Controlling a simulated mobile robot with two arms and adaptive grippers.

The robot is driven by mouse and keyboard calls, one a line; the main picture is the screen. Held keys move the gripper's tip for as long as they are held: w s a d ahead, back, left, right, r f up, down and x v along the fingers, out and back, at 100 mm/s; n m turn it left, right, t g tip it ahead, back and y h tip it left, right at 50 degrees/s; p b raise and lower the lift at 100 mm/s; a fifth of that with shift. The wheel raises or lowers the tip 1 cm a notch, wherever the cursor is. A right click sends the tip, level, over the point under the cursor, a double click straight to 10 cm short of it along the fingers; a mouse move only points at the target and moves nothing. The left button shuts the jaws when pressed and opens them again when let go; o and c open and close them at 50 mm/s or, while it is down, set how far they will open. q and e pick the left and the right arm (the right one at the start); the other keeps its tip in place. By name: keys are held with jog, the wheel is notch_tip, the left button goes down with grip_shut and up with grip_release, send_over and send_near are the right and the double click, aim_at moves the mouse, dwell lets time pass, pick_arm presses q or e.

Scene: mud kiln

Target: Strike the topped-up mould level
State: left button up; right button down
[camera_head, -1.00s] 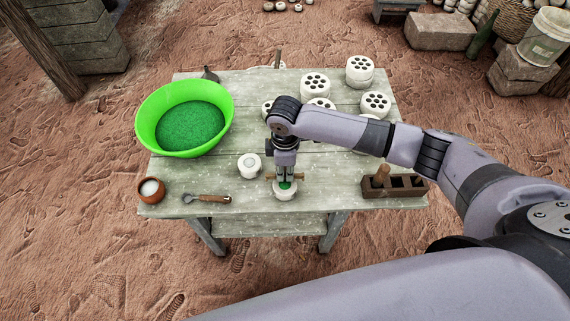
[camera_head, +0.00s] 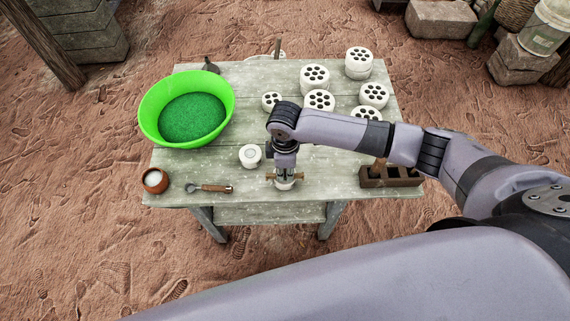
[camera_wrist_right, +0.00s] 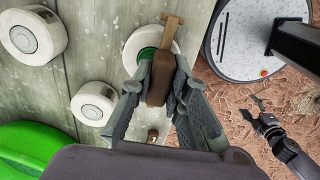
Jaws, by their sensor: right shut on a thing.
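The mould (camera_head: 285,186) is a small white round form near the table's front edge, mostly hidden under my right gripper (camera_head: 285,173). In the wrist view the mould (camera_wrist_right: 143,37) shows its white rim and some green fill. My right gripper is shut on the brown handle of a wooden tool (camera_wrist_right: 159,82). The tool's narrow crossbar (camera_head: 270,177) lies over the mould; I cannot tell whether it touches the rim. My left gripper (camera_wrist_right: 258,103) shows small in the wrist view, away from the table; its jaws are unclear.
A green basin (camera_head: 228,98) of green material stands left. A white round piece (camera_head: 250,156), a clay pot (camera_head: 155,181) and a wood-handled tool (camera_head: 211,188) lie nearby. A dark wooden rack (camera_head: 402,178) is right. Several white holed discs (camera_head: 319,99) fill the back.

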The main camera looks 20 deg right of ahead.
jog(key=shift+s+a+p, duration=0.15)
jog(key=shift+s+p, duration=0.35)
jog(key=shift+p, duration=0.05)
jog(key=shift+s+a+p, duration=0.15)
jog(key=shift+s+p, duration=0.2)
jog(key=shift+s, duration=0.1)
notch_tip(320, 180, up, 7)
jog(key=p, duration=0.8)
jog(key=shift+f, duration=0.1)
dwell(0.4)
